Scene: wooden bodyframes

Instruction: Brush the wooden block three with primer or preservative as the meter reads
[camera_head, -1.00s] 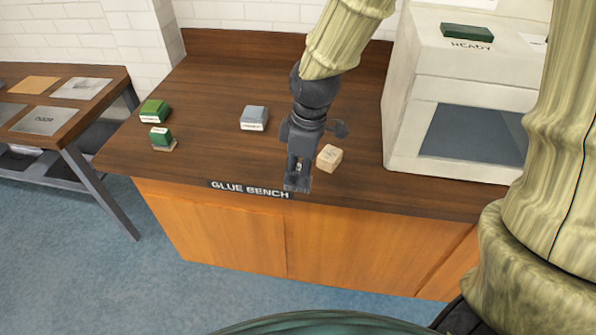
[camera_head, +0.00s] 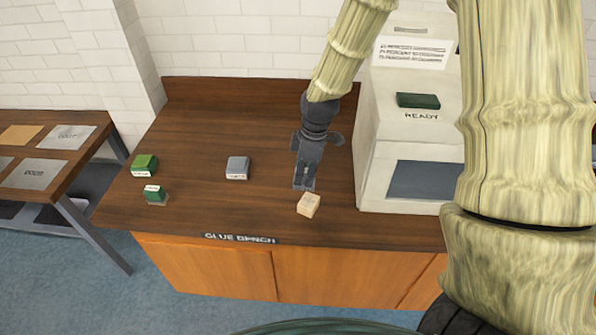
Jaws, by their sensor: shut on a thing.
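A pale wooden block (camera_head: 308,205) with faint markings on top sits near the front of the dark brown bench. My gripper (camera_head: 304,183) points down just behind it in the picture. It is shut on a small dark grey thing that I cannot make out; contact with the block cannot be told. A grey box (camera_head: 237,168) with a white label stands left of the gripper. A green box (camera_head: 145,166) with a white label stands at the left, with a smaller green labelled piece (camera_head: 154,193) in front. Their labels are too small to read.
A white machine (camera_head: 365,150) stands right of the gripper, with a dark green display (camera_head: 418,101) above "READY". The glue bench (camera_head: 200,212) is clear between the boxes. A side table (camera_head: 75,163) with plates stands left.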

